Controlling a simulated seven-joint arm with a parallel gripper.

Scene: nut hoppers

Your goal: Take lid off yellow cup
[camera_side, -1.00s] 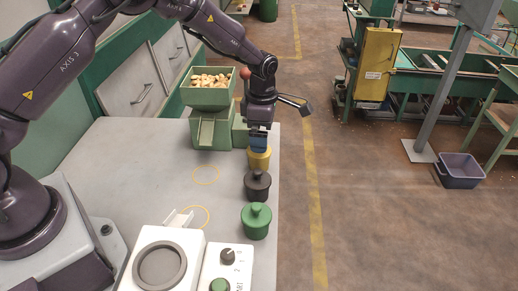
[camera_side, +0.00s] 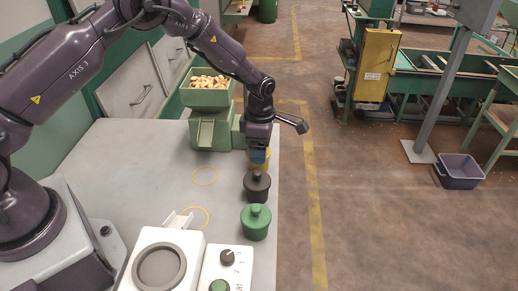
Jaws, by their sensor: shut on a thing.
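The yellow cup (camera_side: 267,161) stands at the far end of a row of cups near the table's right edge. It is mostly hidden behind my gripper. My gripper (camera_side: 258,159) points down at the yellow cup, its blue fingers in front of the yellow. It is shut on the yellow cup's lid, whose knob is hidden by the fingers. I cannot tell whether the lid still touches the cup.
A dark lidded cup (camera_side: 257,187) and a green lidded cup (camera_side: 256,223) stand nearer in the row. A green hopper of nuts (camera_side: 207,98) stands behind left. A white machine with a round plate (camera_side: 160,268) and a knob panel (camera_side: 227,272) are in front. The table's middle (camera_side: 150,175) is clear.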

